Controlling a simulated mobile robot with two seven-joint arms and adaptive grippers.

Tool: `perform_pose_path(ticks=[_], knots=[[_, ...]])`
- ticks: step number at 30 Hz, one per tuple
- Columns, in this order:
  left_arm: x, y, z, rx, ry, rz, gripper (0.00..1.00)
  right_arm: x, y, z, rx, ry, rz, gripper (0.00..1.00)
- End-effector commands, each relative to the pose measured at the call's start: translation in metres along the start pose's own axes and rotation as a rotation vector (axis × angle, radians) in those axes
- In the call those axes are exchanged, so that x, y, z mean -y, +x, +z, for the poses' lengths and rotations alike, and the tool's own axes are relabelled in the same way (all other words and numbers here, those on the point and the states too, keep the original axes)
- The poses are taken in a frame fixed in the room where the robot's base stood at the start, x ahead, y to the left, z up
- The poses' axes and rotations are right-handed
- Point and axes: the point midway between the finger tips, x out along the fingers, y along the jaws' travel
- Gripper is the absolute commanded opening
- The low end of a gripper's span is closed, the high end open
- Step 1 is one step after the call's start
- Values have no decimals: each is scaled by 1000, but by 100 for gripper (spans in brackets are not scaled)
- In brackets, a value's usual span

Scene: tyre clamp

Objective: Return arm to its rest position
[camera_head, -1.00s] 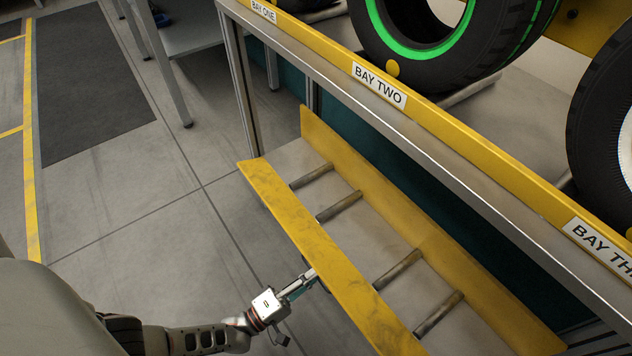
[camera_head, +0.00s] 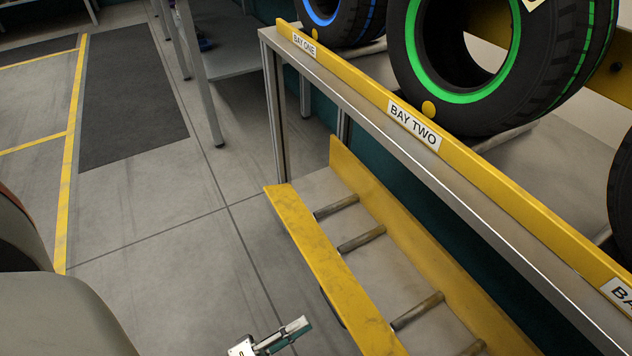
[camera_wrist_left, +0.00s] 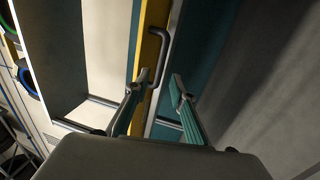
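My left gripper (camera_head: 305,326) shows at the bottom edge of the head view, just left of the low yellow-sided roller frame's near rail (camera_head: 330,268), with a small gap. In the left wrist view the same gripper (camera_wrist_left: 157,88) has its two fingers apart with nothing between the tips. A dark curved handle (camera_wrist_left: 166,45) on the yellow rail (camera_wrist_left: 147,55) lies beyond the fingertips. The rest of my left arm is mostly cut off at the bottom of the head view. My right gripper is in neither view.
A rack with a yellow edge labelled BAY TWO (camera_head: 413,125) runs along the right. It holds a green-ringed tyre (camera_head: 425,75) and a blue-ringed tyre (camera_head: 360,22). Open floor (camera_head: 165,240) with a dark mat (camera_head: 130,100) is at left.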

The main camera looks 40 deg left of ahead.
Motion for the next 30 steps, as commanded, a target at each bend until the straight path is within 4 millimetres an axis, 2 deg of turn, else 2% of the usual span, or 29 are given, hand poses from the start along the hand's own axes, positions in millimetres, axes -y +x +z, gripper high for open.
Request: perform_pose_path(ticks=[3, 7, 26, 30], knots=[[1, -13, 0, 1, 0, -2, 24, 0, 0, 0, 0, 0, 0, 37], [0, -20, 0, 0, -1, 0, 24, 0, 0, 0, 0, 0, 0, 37], [0, -20, 0, -2, 3, 0, 24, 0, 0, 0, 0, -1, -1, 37], [-11, -21, -13, -53, 72, 2, 24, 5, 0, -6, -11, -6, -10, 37]])
